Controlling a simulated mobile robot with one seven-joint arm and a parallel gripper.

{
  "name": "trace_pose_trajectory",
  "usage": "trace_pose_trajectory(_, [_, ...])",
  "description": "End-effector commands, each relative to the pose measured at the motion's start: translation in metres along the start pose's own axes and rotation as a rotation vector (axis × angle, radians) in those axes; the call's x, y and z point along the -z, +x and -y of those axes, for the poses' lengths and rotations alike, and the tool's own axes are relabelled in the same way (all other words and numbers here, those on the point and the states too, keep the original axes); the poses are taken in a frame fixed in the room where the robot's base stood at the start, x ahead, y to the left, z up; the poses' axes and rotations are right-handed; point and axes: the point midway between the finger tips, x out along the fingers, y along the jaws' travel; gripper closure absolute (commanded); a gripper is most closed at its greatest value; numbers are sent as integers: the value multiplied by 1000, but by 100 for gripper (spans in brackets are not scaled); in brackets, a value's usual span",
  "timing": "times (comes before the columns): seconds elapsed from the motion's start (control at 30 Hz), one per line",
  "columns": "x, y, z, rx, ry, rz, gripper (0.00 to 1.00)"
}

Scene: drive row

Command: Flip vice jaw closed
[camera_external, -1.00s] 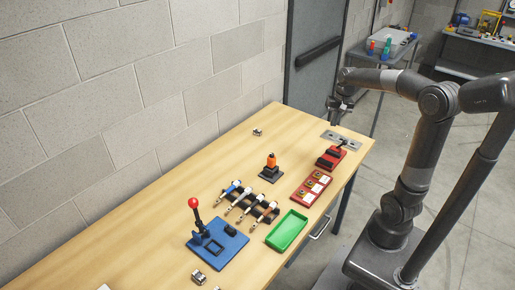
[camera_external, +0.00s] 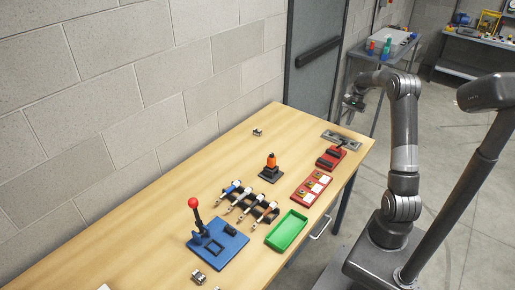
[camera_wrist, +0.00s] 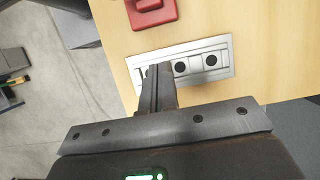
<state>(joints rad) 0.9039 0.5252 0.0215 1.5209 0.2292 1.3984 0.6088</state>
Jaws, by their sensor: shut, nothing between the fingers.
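The red vice (camera_external: 331,158) sits near the far right end of the wooden bench. Two dark bars lie across its red body, with a gap between them; whether they touch anywhere is too small to tell. In the wrist view only a corner of a red body (camera_wrist: 150,12) shows at the top edge, and its jaw is out of frame. My gripper (camera_external: 348,106) is raised beyond the vice, towards the door, apart from it. In the wrist view its fingers (camera_wrist: 158,70) are shut with nothing between them, above a grey socket plate.
The grey socket plate (camera_external: 341,141) is set at the bench's far end. A red tray with white squares (camera_external: 311,188), an orange-topped item (camera_external: 270,168), a tool rack (camera_external: 247,203), a green tray (camera_external: 287,230) and a blue base with red-knobbed lever (camera_external: 217,246) stand nearer.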

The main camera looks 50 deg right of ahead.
Motion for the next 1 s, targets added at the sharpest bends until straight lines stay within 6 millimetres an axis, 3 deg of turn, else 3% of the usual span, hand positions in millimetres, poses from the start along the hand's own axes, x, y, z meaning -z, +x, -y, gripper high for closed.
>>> trace_pose_trajectory(0.47, [2, 6, -1, -1, 5, 4, 100])
trace_pose_trajectory(0.57, [2, 18, -1, -1, 5, 4, 100])
trace_pose_trajectory(1.0, [-4, 104, -1, 0, 3, 2, 100])
